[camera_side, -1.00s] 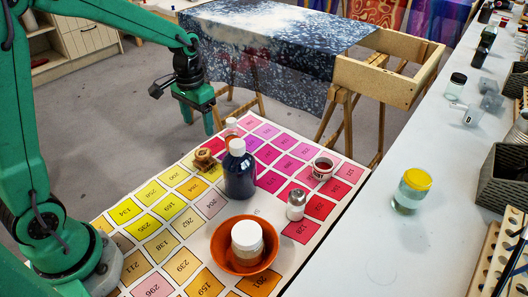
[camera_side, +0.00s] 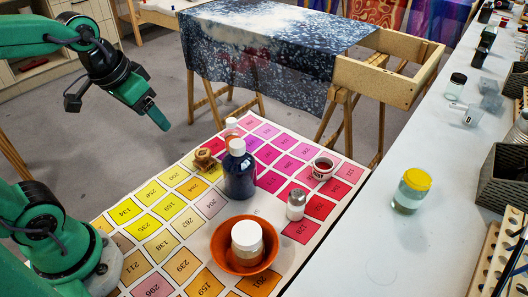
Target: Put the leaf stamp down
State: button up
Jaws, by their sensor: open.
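A small brown wooden piece, which looks like the leaf stamp (camera_side: 204,159), rests on the colour chart (camera_side: 213,206) near its far left edge, behind and left of the dark bottle. Its printing face cannot be made out. My gripper (camera_side: 163,126) is open and empty, raised beyond the chart's far left edge, up and left of the stamp and clear of it. Its green fingers overlap in this view.
A dark blue bottle (camera_side: 239,172), a small white-capped bottle (camera_side: 231,129), a metal-topped shaker (camera_side: 296,205), a red-filled cup (camera_side: 322,168) and an orange bowl (camera_side: 218,243) holding a white-lidded jar (camera_side: 247,238) stand on the chart. Its front left is clear.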

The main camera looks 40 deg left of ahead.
jog(key=shift+s+d+r+t, duration=0.15)
jog(key=shift+s+t, duration=0.15)
jog(key=shift+s, duration=0.7)
jog(key=shift+s+d+t, duration=0.15)
jog(key=shift+s+t, duration=0.15)
jog(key=shift+s, duration=0.65)
